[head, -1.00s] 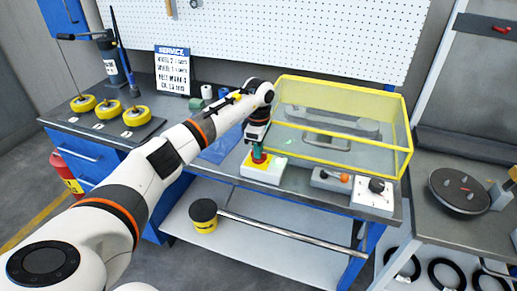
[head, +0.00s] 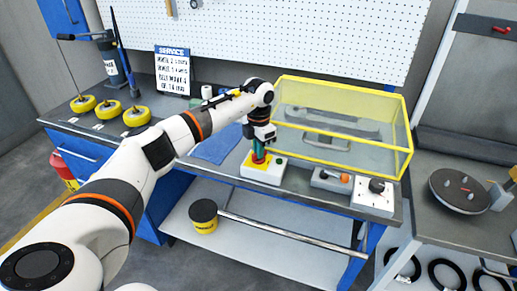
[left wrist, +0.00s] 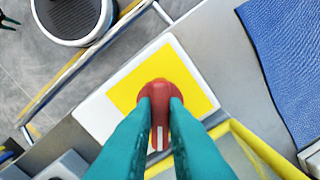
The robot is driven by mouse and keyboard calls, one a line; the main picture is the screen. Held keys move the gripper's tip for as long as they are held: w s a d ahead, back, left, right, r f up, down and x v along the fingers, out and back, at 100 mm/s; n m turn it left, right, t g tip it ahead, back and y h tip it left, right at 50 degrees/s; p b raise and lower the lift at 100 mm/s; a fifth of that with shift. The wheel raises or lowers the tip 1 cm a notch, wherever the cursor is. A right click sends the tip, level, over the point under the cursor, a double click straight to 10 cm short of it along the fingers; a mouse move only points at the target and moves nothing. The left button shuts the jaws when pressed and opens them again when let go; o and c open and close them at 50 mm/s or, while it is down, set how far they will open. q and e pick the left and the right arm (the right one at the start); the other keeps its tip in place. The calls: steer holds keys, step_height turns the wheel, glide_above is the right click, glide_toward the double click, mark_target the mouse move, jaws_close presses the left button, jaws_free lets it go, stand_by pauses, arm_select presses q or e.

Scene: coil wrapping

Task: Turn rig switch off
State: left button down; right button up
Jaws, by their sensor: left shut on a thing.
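The rig switch is a red handle (left wrist: 158,92) on a yellow plate (left wrist: 203,83) set on a white box (head: 262,177). The box stands at the bench's front edge, just before the yellow-framed guard. My left gripper (head: 260,154) points down onto the switch. In the left wrist view its two teal fingers (left wrist: 160,108) lie on either side of the red handle and are shut on it. A white mark shows on the handle between the fingers. My right gripper is not in view.
The clear guard with a yellow frame (head: 410,130) stands right behind the switch. A grey box with an orange knob (head: 345,178) and a white box with a black knob (head: 376,186) stand to the right. A blue mat (head: 215,148) lies to the left.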

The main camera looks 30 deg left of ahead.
arm_select(q)
steer(key=n, duration=0.3)
steer(key=shift+r+n, duration=0.1)
steer(key=shift+n, duration=0.3)
steer(key=shift+n+p, duration=0.4)
steer(key=shift+n, duration=1.4)
steer(key=c, duration=1.5)
jaws_free()
steer(key=shift+o, duration=0.2)
step_height(320, 180, up, 12)
steer(key=b, duration=0.3)
